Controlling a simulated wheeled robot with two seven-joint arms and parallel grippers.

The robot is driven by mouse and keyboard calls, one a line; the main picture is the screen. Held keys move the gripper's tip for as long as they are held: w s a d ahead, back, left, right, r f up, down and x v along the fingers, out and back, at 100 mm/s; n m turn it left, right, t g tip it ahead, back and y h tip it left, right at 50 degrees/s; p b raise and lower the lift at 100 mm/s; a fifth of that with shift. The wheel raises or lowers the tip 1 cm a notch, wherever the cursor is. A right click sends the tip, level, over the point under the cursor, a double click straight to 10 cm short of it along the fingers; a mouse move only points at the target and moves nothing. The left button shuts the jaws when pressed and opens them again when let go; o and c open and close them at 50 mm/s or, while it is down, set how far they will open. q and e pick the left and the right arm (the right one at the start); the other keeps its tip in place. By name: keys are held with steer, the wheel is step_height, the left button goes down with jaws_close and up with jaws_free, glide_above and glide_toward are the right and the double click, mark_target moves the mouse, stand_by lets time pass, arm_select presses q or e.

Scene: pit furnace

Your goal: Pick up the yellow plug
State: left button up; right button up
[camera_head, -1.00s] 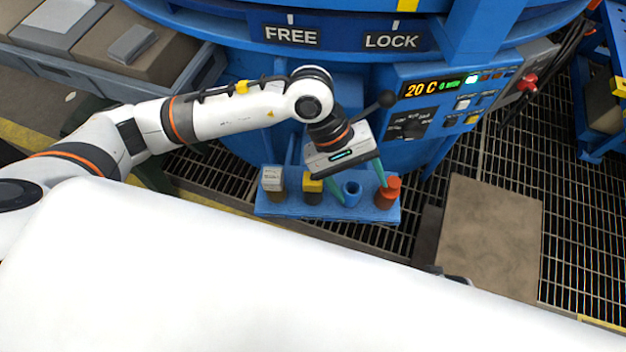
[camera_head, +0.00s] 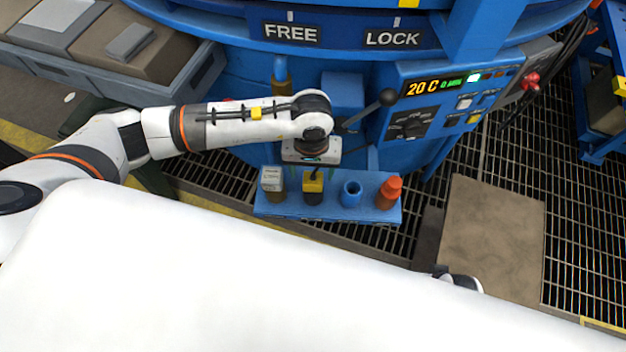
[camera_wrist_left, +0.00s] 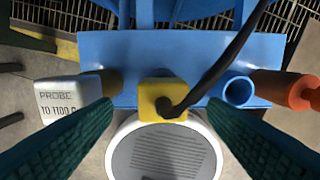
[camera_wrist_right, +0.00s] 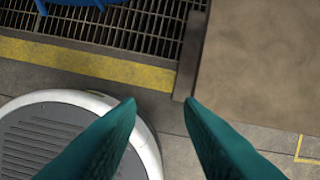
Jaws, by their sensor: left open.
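The yellow plug (camera_head: 313,182) stands on a blue shelf (camera_head: 273,208) on the front of the furnace. In the left wrist view the yellow plug (camera_wrist_left: 165,100) shows between my open left fingers, with a black cable rising from its top. My left gripper (camera_wrist_left: 158,125) is apart from it and empty. In the head view the left gripper (camera_head: 312,166) is above and behind the plug, its fingers mostly hidden. My right gripper (camera_wrist_right: 160,103) is open and empty over the floor.
A white probe block (camera_head: 271,180) stands left of the plug. A blue tube (camera_head: 351,193) and a red-orange piece (camera_head: 389,192) stand to its right. A black-knobbed lever (camera_head: 387,98) and the control panel (camera_head: 440,100) are close behind. Floor grating lies right of the shelf.

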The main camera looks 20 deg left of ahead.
mark_target(313, 178)
arm_select(q)
step_height(313, 178, down, 3)
steer(key=shift+d+f, duration=0.1)
steer(key=shift+d, duration=0.05)
arm_select(e)
steer(key=shift+v, duration=0.8)
arm_select(q)
steer(key=shift+c, duration=0.4)
arm_select(e)
steer(key=shift+w, duration=0.25)
arm_select(q)
steer(key=c, duration=1)
